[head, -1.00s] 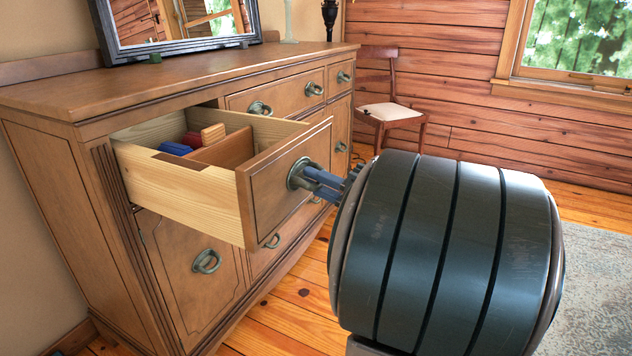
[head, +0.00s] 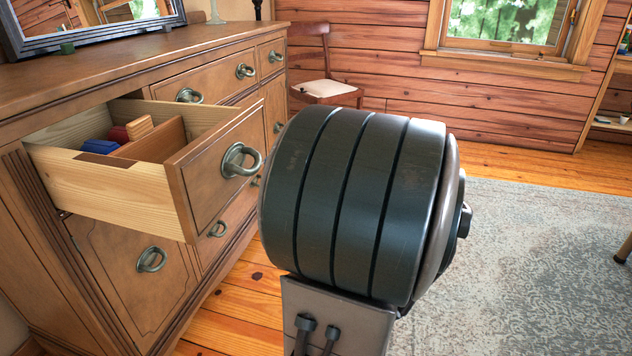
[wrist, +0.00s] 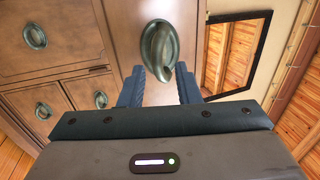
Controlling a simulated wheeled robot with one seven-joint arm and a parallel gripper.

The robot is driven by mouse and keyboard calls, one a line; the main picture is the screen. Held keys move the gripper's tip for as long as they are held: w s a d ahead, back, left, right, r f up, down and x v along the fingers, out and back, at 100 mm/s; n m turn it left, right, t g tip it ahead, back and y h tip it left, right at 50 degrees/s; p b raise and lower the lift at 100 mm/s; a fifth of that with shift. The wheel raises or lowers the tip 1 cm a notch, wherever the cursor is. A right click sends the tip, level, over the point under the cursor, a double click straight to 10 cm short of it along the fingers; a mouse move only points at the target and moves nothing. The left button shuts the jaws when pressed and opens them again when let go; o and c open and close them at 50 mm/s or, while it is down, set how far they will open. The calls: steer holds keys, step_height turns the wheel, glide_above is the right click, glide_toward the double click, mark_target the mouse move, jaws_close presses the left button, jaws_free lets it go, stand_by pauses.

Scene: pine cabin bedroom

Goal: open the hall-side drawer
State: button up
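The open drawer (head: 215,165) sticks well out from the top row of the wooden dresser, at its near end. A round ring handle (head: 240,160) is on its front. In the head view the gripper is hidden behind my dark rounded arm link.
Inside the drawer are a divider (head: 150,142), a blue item (head: 93,146), a red item (head: 118,134) and a wooden block (head: 139,127). A mirror (head: 90,25) stands on the dresser. A chair (head: 322,85) is behind. Rug (head: 540,240) and open floor lie to the right.

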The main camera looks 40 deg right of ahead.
steer(key=p+v, duration=0.1)
steer(key=v, duration=0.7)
steer(key=shift+s+d, duration=0.2)
steer(key=shift+s, duration=0.15)
steer(key=shift+w+a+f, duration=0.1)
steer(key=a+r+n+g+p, duration=0.3)
steer(key=a+r+g+p, duration=0.3)
steer(key=a+p, duration=0.4)
steer(key=a+r+n+g+p, duration=0.2)
steer(key=a+r+g+p, duration=0.2)
steer(key=a+g+p, duration=0.6)
steer(key=w+a+r+n+t+h+p, duration=0.1)
steer(key=a+r+n+h+p, duration=0.2)
steer(key=r+n+h+p, duration=0.3)
step_height(320, 180, up, 10)
steer(key=h+p, duration=0.4)
steer(key=p, duration=0.9)
steer(key=shift+n+p, duration=0.4)
steer(key=shift+r, duration=0.1)
steer(key=shift+s, duration=0.1)
